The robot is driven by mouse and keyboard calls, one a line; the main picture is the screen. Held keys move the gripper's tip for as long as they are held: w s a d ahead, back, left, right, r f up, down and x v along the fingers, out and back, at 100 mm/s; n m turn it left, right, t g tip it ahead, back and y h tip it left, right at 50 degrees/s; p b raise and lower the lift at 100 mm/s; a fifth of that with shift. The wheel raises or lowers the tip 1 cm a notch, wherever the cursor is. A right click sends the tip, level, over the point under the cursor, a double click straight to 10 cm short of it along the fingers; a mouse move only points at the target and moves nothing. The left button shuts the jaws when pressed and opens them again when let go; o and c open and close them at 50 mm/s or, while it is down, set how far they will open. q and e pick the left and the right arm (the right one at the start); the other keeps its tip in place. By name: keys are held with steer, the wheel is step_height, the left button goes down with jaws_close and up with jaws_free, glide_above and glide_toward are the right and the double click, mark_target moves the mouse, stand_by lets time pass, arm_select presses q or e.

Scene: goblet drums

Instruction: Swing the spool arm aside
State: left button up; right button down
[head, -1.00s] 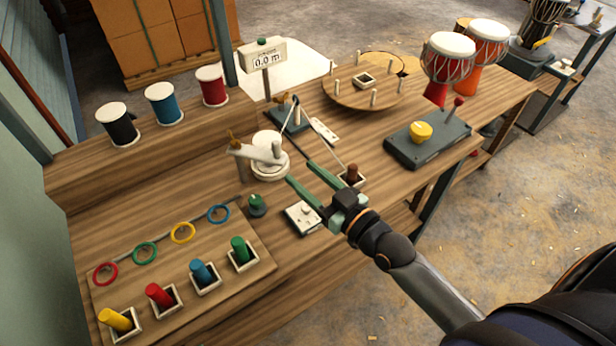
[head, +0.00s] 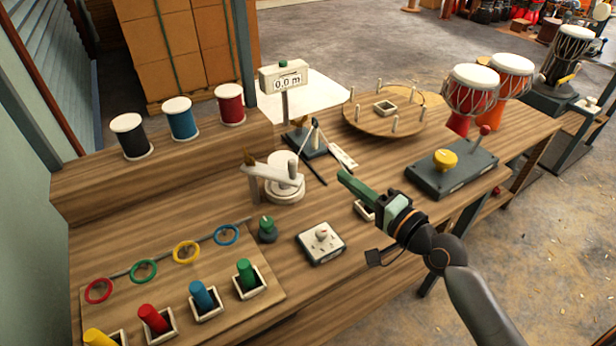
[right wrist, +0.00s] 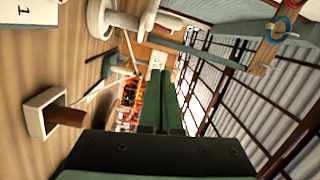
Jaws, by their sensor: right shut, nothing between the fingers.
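The pale spool arm (head: 270,172) lies across the white round spool (head: 287,192) in the middle of the bench in the head view. A small upright peg stands near its right end, and its left end reaches a short post. In the right wrist view the white spool (right wrist: 118,24) is at the top, left of the fingers. My right gripper (head: 345,178) is shut and empty, with its green fingers together. It is right of the spool arm in the head view, apart from it. Its fingers (right wrist: 159,75) also show shut in the right wrist view. My left gripper is not in view.
A 0.0 m display (head: 287,78) stands behind the spool. A green knob (head: 266,229) and a white switch plate (head: 320,241) are in front. A pegged turntable (head: 385,113) and a grey box with a yellow knob (head: 450,170) lie to the right.

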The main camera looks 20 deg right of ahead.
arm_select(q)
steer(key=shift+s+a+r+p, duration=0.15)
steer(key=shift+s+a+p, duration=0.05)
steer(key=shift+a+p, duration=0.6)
arm_select(e)
steer(key=w+a+m, duration=0.2)
steer(key=w+a, duration=0.4)
steer(key=shift+w+r, duration=0.15)
steer(key=shift+w, duration=0.25)
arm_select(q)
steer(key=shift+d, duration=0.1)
